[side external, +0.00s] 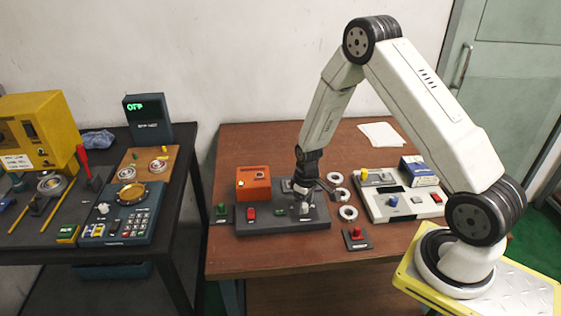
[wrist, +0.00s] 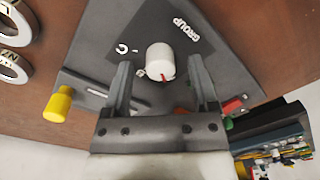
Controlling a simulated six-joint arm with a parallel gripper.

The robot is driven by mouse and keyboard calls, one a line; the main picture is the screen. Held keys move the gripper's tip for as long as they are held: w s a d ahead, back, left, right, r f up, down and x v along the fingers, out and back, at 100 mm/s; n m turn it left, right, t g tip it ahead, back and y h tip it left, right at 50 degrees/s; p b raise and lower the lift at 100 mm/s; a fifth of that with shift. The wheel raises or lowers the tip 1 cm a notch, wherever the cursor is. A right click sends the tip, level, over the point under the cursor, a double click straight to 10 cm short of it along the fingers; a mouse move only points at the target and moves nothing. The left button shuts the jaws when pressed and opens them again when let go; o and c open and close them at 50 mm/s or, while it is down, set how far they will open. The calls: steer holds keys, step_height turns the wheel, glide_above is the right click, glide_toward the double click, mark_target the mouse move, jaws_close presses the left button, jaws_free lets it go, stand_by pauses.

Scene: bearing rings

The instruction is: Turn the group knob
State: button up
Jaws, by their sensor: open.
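The group knob (wrist: 161,62) is a white round knob with a red pointer line, on a dark plate marked "GROUP" in the wrist view. My gripper (wrist: 161,80) is open, with one finger on each side of the knob and gaps between fingers and knob. In the side view my gripper (side external: 305,188) points down over the dark grey panel (side external: 262,230) on the brown table. The knob is hard to make out there, beneath the gripper. I cannot tell how far the fingertips reach down beside it.
Several bearing rings (side external: 348,212) lie right of the panel. A yellow knob (wrist: 57,104) sits on a grey strip in the wrist view. An orange box (side external: 253,183) stands behind the panel. A red-button box (side external: 356,237) and a white panel (side external: 398,203) are to the right.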

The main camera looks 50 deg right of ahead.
steer(key=shift+f, duration=0.35)
jaws_close()
steer(key=shift+m, duration=0.4)
steer(key=m, duration=1.1)
stand_by(0.5)
